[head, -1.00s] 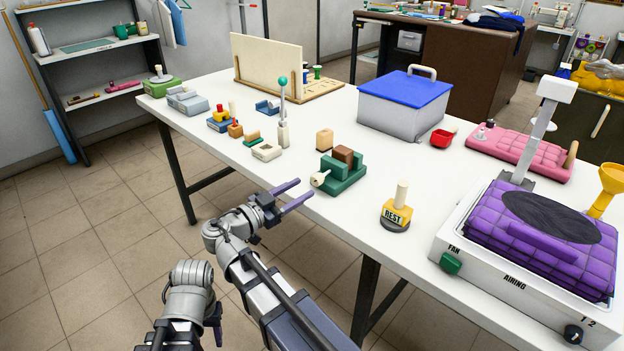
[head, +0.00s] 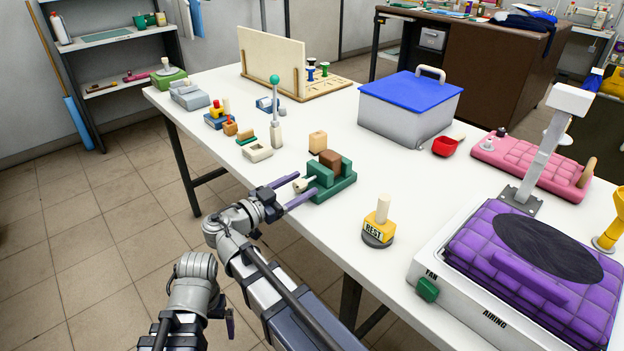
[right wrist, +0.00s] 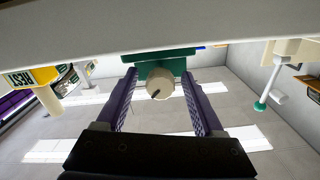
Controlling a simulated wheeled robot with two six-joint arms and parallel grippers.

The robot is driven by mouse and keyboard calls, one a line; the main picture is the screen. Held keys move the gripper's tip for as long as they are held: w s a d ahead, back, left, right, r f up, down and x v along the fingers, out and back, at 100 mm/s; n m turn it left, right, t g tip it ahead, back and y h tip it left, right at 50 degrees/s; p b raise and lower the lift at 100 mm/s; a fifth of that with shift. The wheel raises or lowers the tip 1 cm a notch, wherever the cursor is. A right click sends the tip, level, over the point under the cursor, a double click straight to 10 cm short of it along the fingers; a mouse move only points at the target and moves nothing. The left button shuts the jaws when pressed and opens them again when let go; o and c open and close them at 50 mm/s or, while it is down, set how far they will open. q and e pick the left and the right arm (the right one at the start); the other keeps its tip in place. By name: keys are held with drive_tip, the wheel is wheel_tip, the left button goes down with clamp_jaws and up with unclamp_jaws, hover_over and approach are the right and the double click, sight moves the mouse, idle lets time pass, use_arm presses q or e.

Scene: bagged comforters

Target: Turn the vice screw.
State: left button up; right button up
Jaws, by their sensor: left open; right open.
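The green vice (head: 333,187) stands near the front edge of the white table with a brown block (head: 331,160) between its jaws. Its cream screw knob (head: 301,185) faces my right gripper (head: 304,188). That gripper is open, with one purple finger on each side of the knob. In the right wrist view the knob (right wrist: 159,83) with its dark mark sits between the two spread fingers, with a gap on both sides.
A wooden block (head: 317,141) stands behind the vice. The yellow REST stand (head: 378,228) is to its right, and a lever with a teal ball (head: 274,80) is to its left. The white airing box (head: 440,270) with a purple bag fills the right. Table between them is clear.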

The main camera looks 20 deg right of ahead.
drive_tip(key=shift+d, duration=0.15)
drive_tip(key=shift+c, duration=0.3)
clamp_jaws()
